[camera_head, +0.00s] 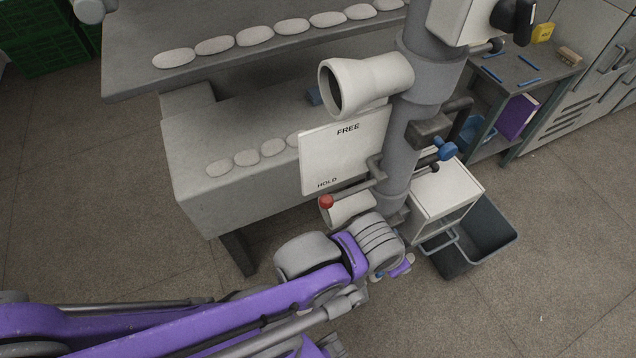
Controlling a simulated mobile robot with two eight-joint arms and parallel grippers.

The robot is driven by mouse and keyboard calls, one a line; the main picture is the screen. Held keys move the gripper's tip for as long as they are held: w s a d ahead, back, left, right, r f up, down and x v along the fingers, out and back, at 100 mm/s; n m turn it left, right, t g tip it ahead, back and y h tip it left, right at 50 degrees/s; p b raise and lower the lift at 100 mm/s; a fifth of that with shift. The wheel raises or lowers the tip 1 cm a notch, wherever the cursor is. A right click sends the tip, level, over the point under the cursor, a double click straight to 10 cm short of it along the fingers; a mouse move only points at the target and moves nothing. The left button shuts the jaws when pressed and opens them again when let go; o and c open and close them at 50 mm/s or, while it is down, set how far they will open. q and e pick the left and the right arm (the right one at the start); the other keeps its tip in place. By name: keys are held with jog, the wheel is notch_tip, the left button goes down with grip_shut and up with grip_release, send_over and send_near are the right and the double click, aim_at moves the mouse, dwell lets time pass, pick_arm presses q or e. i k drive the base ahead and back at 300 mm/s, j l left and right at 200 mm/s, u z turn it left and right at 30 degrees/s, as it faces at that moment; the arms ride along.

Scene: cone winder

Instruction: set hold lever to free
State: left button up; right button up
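The hold lever (352,188) is a grey rod with a red knob, fixed to the grey column. It points down and left, with its knob beside the word HOLD at the bottom of a white plate (345,150). The word FREE is at the top of that plate. My purple and grey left arm comes in from the lower left and ends just below the lever. Only small purple and blue parts of my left gripper (400,268) show past the wrist, and its fingers are mostly hidden. My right gripper is not in view.
A white cone (375,80) juts from the column (401,140) above the plate. A second white cone (350,210) is partly hidden behind my wrist. A dark bin (485,245) and a white box (445,192) stand at the right. Grey benches with white oval pads lie behind.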

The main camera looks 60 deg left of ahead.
aim_at(326, 201)
jog(key=k+j+z, duration=0.1)
jog(key=k+j, duration=0.6)
jog(key=k, duration=0.15)
jog(key=k+j, duration=0.15)
jog(key=j, duration=0.15)
jog(key=k+j, duration=0.15)
jog(key=i+j, duration=0.1)
jog(key=i, duration=0.1)
